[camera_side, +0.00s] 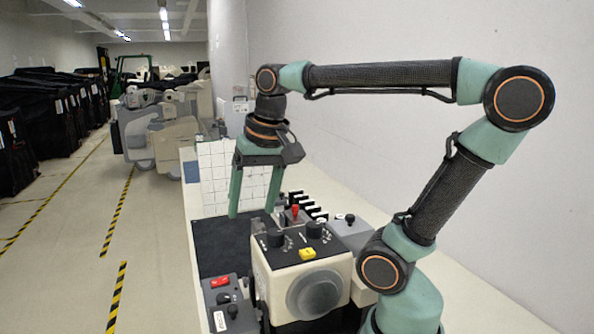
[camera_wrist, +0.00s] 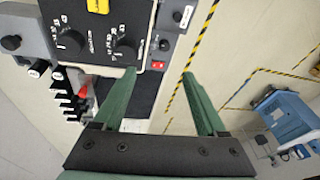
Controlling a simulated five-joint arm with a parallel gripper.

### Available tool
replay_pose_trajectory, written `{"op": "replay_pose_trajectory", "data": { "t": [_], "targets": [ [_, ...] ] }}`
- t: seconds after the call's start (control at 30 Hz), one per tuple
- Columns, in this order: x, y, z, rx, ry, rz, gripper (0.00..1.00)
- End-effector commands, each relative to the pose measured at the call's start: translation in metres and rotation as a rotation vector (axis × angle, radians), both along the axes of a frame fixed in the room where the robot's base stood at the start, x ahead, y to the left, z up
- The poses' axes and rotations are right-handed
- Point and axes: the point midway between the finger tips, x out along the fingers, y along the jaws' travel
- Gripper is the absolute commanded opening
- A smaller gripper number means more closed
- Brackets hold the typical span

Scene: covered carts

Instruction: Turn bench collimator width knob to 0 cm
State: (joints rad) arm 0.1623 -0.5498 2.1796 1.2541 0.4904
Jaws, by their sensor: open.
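The collimator is a cream box (camera_side: 262,272) with a black top panel (camera_side: 285,252) and a round grey disc on its front. Two black dial knobs sit on the panel, a left one (camera_side: 274,237) and a right one (camera_side: 314,229). In the wrist view, one knob (camera_wrist: 72,42) is at upper left and the other (camera_wrist: 125,48) is nearer my fingers. White scale marks surround both; the lettering is too small to tell which is width or its setting. My gripper (camera_side: 252,214) is open and empty, above and behind the box, pointing down. Its green fingertips (camera_wrist: 158,73) touch no knob.
A yellow button (camera_side: 307,254) is on the panel, and a red-tipped lever (camera_side: 295,210) stands behind it. A grey control box (camera_side: 228,307) with a red switch is at left. Several black-and-white levers and a small grey box with a black knob (camera_side: 350,219) are at right.

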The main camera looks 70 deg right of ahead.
Motion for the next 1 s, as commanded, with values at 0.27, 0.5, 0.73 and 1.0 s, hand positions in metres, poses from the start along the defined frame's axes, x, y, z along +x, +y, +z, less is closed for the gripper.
{"op": "replay_pose_trajectory", "data": {
  "t": [0.27, 0.5, 0.73, 1.0],
  "targets": [
    [-0.013, -0.041, 0.043, 0.116, 0.192, -0.602, 0.74],
    [-0.018, -0.047, 0.046, 0.132, 0.231, -0.724, 0.74],
    [-0.018, -0.046, 0.011, 0.132, 0.234, -0.720, 0.74],
    [-0.018, -0.046, -0.040, 0.131, 0.233, -0.718, 0.74]
  ]
}}
